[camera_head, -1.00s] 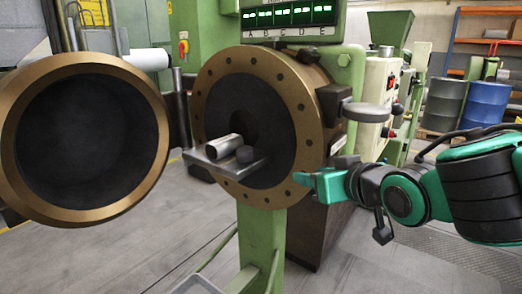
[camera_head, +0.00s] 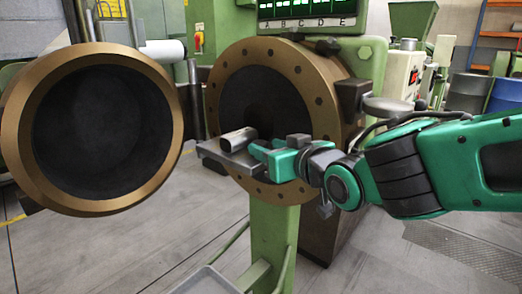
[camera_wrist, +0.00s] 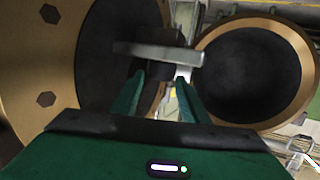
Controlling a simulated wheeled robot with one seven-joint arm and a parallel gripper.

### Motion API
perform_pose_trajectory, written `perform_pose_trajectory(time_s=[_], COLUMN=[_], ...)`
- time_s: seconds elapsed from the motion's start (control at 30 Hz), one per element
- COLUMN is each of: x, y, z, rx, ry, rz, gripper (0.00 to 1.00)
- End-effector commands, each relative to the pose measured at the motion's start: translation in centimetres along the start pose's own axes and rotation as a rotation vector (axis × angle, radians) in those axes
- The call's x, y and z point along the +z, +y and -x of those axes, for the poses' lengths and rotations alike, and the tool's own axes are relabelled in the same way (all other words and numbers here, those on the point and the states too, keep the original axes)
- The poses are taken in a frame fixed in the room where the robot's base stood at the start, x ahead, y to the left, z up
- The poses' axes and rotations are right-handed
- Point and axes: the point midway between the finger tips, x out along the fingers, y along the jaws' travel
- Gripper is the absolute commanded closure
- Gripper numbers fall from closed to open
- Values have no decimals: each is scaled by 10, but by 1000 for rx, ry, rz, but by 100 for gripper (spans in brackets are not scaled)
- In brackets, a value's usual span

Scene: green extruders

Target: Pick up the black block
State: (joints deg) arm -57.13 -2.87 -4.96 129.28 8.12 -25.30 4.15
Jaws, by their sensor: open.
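The black block (camera_wrist: 155,68) shows as a dark shape against the light grey plate (camera_wrist: 165,52) in the wrist view, between and just beyond my fingertips. In the head view I cannot make it out behind my green fingers. My gripper (camera_head: 258,149) is open and reaches in from the right at the plate's right end. It also shows in the wrist view (camera_wrist: 160,78), with one finger on each side of the block. I cannot tell whether either finger touches it. The plate (camera_head: 215,152) also shows in the head view, in front of the extruder face.
A silver cylinder (camera_head: 237,138) lies on the plate left of my fingers. The extruder's bronze bolted ring (camera_head: 222,100) stands close behind. A round bronze-rimmed door (camera_head: 20,140) is open at the left. A green post (camera_head: 272,235) stands below.

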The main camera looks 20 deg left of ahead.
Motion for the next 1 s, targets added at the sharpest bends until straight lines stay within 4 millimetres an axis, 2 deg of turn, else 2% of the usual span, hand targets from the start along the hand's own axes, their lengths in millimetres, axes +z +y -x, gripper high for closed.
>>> perform_pose_trajectory(time_s=[0.3, 0.63, 0.67, 0.7, 0.77, 1.0], x=[1, 1, 1, 1, 1, 1], y=[-1, 0, -1, -1, -1, -1], z=[-41, -47, -47, -47, -47, -47], rx=[-1, -1, -1, -1, -1, -1], ry=[-2, -2, -2, -2, -2, -1], rz=[1, 1, 1, 1, 1, 1], gripper=[60, 60, 62, 72, 84, 84])
